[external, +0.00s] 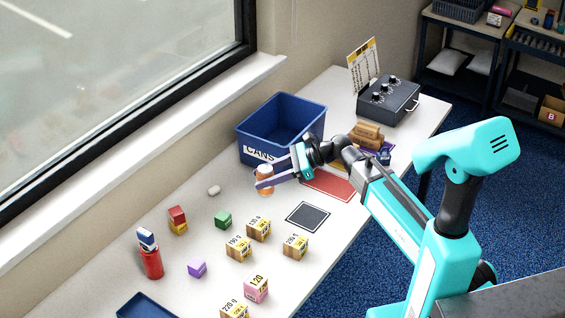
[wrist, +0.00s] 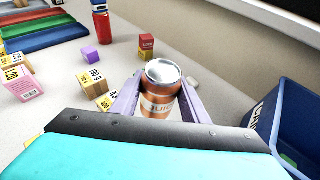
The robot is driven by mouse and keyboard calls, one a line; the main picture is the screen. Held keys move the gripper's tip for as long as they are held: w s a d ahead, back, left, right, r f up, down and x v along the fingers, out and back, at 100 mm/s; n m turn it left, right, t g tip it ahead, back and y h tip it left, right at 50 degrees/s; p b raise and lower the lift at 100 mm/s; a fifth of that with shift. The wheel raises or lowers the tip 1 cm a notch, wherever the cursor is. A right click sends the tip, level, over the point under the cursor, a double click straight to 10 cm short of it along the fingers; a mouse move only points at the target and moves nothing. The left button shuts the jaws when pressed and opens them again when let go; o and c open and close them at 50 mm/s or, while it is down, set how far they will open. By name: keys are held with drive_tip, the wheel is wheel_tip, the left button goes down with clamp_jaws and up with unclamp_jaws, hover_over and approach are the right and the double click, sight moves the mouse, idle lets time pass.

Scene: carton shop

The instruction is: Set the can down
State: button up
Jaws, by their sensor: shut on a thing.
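An orange-brown can (external: 265,177) with a silver top is held between the purple-grey fingers of my gripper (external: 264,178). It also shows in the wrist view (wrist: 161,90), upright between the two fingers, with a pale label on its side. The gripper is shut on the can. The can is in front of the blue bin labelled CANS (external: 262,154), outside it. I cannot tell whether its bottom touches the table (external: 240,195). The bin's near wall shows at the right of the wrist view (wrist: 290,110).
A red mat (external: 330,186) and a dark square mat (external: 308,215) lie right of the can. Several cartons, a green cube (external: 223,219), a purple cube (external: 197,268) and a red cylinder (external: 151,263) stand nearer. A small pale object (external: 214,190) lies left. A dark control box (external: 388,100) stands behind.

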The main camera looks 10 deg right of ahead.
drive_tip(key=shift+f, duration=2.3)
drive_tip(key=shift+f, duration=1.85)
drive_tip(key=shift+f, duration=0.1)
drive_tip(key=o, duration=1)
drive_tip(key=shift+d, duration=0.1)
drive_tip(key=b+v, duration=0.1)
drive_tip(key=v, duration=1.1)
